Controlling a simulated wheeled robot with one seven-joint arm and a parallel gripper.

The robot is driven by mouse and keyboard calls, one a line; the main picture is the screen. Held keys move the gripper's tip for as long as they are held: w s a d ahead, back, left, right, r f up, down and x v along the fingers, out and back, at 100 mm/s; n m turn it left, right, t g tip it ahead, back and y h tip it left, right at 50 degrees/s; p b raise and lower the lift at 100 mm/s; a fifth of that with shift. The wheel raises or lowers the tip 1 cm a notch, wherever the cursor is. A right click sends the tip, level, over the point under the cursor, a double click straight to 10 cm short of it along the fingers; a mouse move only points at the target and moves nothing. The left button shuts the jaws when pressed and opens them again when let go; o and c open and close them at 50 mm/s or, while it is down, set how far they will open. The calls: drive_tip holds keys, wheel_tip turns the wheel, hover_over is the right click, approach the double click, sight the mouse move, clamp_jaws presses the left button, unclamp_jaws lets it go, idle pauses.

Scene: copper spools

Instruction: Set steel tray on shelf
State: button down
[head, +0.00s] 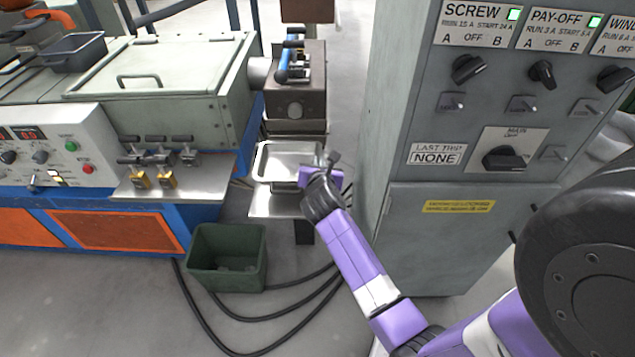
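The steel tray (272,147), a shallow bright metal pan with a raised rim, is in the head view left of my gripper. A flat grey metal shelf (268,207) shows just below and in front of it. A dark strip lies between the tray's front edge and the shelf; whether the tray touches the shelf is unclear. My gripper (322,170) is at the tray's right edge, at the end of my purple arm. The wrist hides the fingertips, so I cannot tell whether they hold the rim.
A grey control cabinet (430,240) stands close on the right of my arm. A machine (160,80) with small levers on a side ledge (190,182) is on the left. A green bin (228,275) and black cables (280,312) are on the floor below.

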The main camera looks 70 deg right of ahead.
drive_tip(key=shift+f+b, duration=0.85)
drive_tip(key=shift+f, duration=2.25)
drive_tip(key=shift+f, duration=0.1)
drive_tip(key=c, duration=1.7)
unclamp_jaws()
drive_tip(key=shift+f, duration=0.1)
